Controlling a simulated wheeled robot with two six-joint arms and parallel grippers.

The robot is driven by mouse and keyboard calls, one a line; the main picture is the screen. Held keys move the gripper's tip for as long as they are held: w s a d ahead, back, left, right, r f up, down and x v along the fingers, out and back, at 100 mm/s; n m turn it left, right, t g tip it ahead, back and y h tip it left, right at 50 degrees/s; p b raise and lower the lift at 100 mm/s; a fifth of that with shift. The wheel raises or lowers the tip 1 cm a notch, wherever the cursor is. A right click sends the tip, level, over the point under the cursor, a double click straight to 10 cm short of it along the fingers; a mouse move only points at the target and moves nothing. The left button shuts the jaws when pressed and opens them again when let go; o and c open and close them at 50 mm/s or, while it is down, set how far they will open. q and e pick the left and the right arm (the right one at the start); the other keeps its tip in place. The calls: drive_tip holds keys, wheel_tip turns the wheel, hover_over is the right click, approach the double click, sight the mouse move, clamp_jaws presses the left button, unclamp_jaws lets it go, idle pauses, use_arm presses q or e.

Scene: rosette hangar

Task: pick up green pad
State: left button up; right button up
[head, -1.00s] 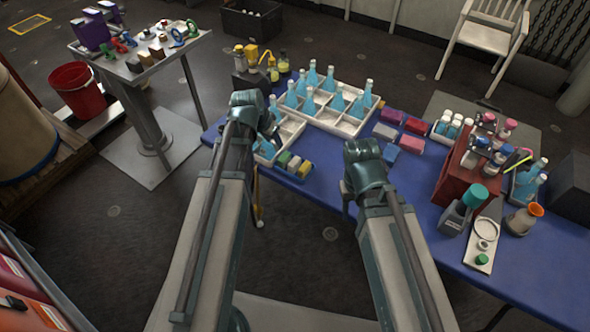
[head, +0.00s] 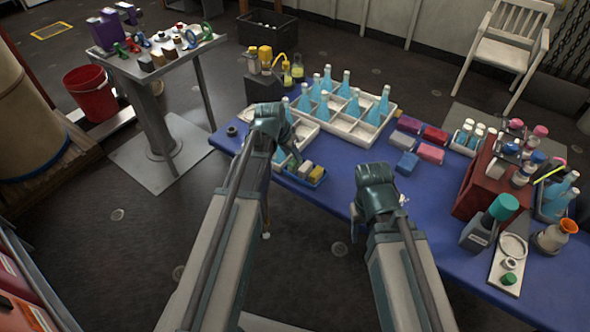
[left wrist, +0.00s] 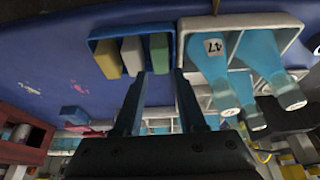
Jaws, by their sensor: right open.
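The green pad (left wrist: 160,52) stands in a small blue tray (left wrist: 92,43) beside a white pad (left wrist: 132,55) and a yellow pad (left wrist: 107,58). My left gripper (left wrist: 160,76) is open; in the left wrist view its fingertips lie to either side of the green pad's near end. Contact cannot be told. In the head view my left gripper (head: 294,150) hangs over the tray's far-left end and largely hides the green pad. My right gripper (head: 379,211) is open and empty at the table's front edge.
A white divided crate (head: 352,132) with blue bottles stands close beside the blue tray. Pink and blue blocks (head: 430,152) lie to the right. A red rack (head: 482,185) with bottles stands further right. Blue tabletop (head: 340,178) is bare between the tray and right gripper.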

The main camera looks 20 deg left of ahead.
sight(295, 161)
use_arm(q)
drive_tip(key=b+x, duration=0.5)
drive_tip(key=shift+f, duration=0.15)
clamp_jaws()
